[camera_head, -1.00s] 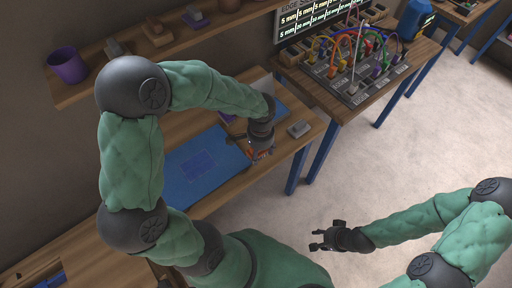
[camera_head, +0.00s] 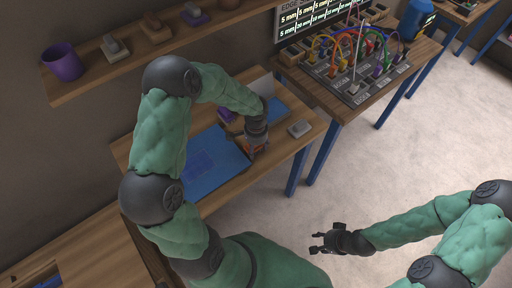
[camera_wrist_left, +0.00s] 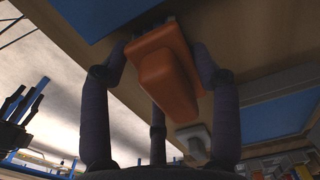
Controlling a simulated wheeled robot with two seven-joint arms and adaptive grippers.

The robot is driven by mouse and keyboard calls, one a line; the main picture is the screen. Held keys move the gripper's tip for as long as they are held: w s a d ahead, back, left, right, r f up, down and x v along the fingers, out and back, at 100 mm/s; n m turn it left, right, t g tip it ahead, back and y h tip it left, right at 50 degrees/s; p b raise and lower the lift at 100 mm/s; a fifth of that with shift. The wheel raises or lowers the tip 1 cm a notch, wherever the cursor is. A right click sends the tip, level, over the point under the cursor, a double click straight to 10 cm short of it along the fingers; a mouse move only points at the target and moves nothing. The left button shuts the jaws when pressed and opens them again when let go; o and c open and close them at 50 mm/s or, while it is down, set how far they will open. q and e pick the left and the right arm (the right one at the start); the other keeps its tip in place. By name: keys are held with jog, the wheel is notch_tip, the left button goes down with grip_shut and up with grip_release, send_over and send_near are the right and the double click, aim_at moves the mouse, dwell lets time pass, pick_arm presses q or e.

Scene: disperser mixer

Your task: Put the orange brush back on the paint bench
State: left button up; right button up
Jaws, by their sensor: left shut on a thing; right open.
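The orange brush (camera_wrist_left: 168,80) sits between the fingers of my left gripper (camera_wrist_left: 160,62) in the left wrist view. That gripper is shut on it, with the brush's far end close to the wooden bench top; I cannot tell whether they touch. In the head view my left gripper (camera_head: 252,146) is low over the front part of the paint bench (camera_head: 276,150), beside the blue mat (camera_head: 195,165), and hides most of the brush. My right gripper (camera_head: 328,240) is open and empty above the floor, away from the bench.
A shelf (camera_head: 125,65) with a purple cup (camera_head: 63,62) and several brushes runs along the wall. A cable-panel table (camera_head: 350,110) stands to the right.

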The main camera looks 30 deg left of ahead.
pick_arm(q)
jog(key=shift+f, duration=0.15)
jog(key=o, duration=0.8)
jog(key=shift+r, duration=0.25)
notch_tip(320, 180, up, 12)
jog(key=shift+p, duration=1.2)
